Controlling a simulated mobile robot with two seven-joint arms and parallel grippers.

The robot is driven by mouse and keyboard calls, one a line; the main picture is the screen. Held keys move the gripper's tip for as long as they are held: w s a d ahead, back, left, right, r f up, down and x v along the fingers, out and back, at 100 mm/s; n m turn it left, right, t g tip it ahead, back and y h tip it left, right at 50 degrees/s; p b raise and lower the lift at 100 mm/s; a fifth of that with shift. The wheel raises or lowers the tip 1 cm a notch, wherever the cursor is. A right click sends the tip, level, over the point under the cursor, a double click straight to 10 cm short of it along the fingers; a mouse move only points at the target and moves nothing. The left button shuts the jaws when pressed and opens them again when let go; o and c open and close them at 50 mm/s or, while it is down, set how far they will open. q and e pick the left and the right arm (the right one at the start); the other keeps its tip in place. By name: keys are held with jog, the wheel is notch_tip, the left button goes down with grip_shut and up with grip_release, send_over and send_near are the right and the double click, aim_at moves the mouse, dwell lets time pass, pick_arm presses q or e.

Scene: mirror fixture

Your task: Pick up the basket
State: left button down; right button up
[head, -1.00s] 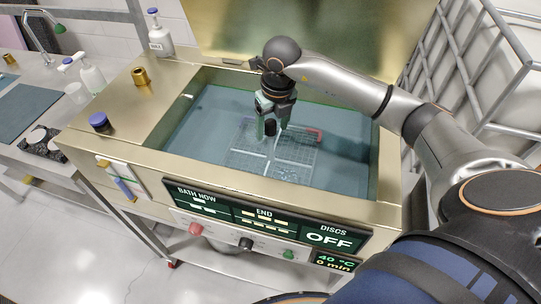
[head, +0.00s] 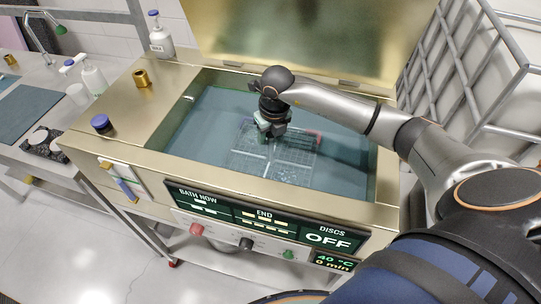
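The basket (head: 285,164) is a clear wire-like grid with compartments and a red piece at its far right corner. It lies in the bluish bath of a brass-coloured tank (head: 150,166). My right gripper (head: 270,136) points down over the far left part of the basket, at or in the bath. Its fingertips are hidden by the gripper body and the liquid, so I cannot tell whether they touch the basket or are open. My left gripper is not in view.
The tank's raised lid (head: 290,40) stands behind the bath. A blue-capped jar (head: 101,123), a brass cylinder (head: 141,78) and a pump bottle (head: 160,38) stand on its left deck. A metal rack (head: 490,90) is at the right. The front panel (head: 265,222) reads "DISCS OFF".

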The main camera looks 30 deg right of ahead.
grip_shut()
jog(key=shift+w+r, duration=0.1)
dwell(0.9)
